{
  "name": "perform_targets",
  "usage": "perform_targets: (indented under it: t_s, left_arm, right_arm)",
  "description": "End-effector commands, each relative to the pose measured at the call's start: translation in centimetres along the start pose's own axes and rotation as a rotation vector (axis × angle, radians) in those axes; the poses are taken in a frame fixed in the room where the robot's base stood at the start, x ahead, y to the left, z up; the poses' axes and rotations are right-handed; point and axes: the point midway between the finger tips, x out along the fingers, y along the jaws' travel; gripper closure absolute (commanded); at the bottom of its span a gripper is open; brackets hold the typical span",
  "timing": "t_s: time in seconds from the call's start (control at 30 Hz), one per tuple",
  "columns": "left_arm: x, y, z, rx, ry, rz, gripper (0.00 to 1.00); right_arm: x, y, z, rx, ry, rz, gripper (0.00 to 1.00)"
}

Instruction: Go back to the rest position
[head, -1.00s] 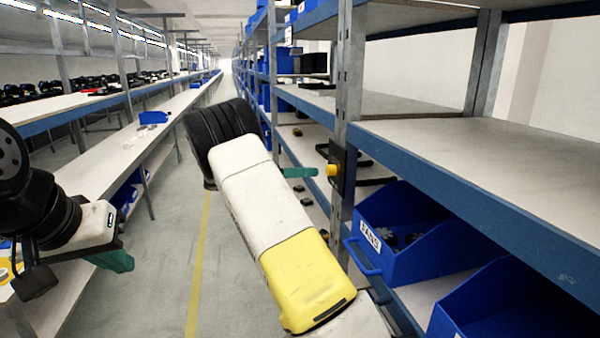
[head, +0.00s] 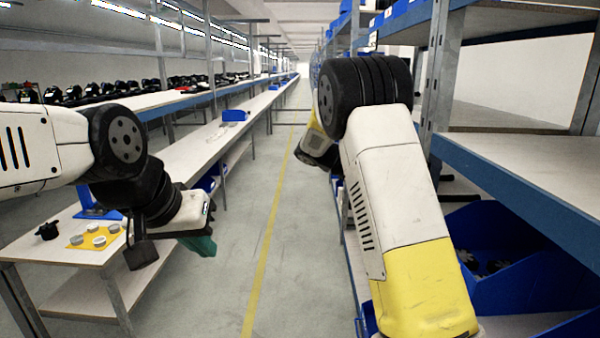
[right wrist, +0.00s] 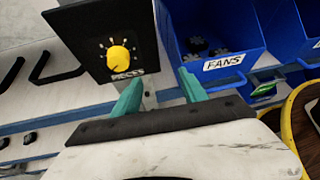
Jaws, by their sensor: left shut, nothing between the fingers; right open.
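My left gripper (head: 200,245) has green fingers, shut and empty, and hangs beside the workbench at the left of the head view. My right arm reaches forward along the shelf rack at the right. Its gripper is hidden in the head view. In the right wrist view, my right gripper (right wrist: 162,90) has its two green fingers apart with nothing between them.
The shelf rack (head: 520,175) stands close at the right, with a blue bin (head: 535,270) below its board. The workbench (head: 35,245) at the left bears a yellow plate (head: 78,244) with several round grey pieces. The aisle floor (head: 240,225) between is clear.

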Motion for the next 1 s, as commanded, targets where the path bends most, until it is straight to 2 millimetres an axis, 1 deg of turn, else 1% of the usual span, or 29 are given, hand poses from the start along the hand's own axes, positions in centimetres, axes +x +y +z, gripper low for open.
perform_targets:
  t_s: [0.03, 0.17, 0.33, 0.57, 0.8, 0.9, 1.0]
  left_arm:
    - [0.0, 0.0, 0.0, 0.0, 0.0, 0.0, 1.0]
    - [0.0, 0.0, 0.0, 0.0, 0.0, 0.0, 1.0]
    - [0.0, 0.0, 0.0, 0.0, 0.0, 0.0, 1.0]
    - [0.0, 0.0, 0.0, 0.0, 0.0, 0.0, 1.0]
    - [0.0, 0.0, 0.0, 0.0, 0.0, 0.0, 1.0]
    - [0.0, 0.0, 0.0, 0.0, 0.0, 0.0, 1.0]
    - [0.0, 0.0, 0.0, 0.0, 0.0, 0.0, 1.0]
  right_arm:
    - [0.7, -1.5, 0.3, 0.058, 0.095, -0.001, 0.49]
    - [1.5, -4.9, -0.2, 0.217, 0.319, -0.011, 0.49]
    - [1.0, -9.5, -1.0, 0.439, 0.598, -0.046, 0.49]
    - [-1.6, -15.7, -1.9, 0.754, 0.944, -0.129, 0.49]
    - [-4.9, -21.9, -2.6, 1.084, 1.266, -0.259, 0.49]
    - [-6.1, -23.9, -3.0, 1.209, 1.379, -0.32, 0.49]
    - [-7.0, -25.5, -3.3, 1.309, 1.466, -0.373, 0.49]
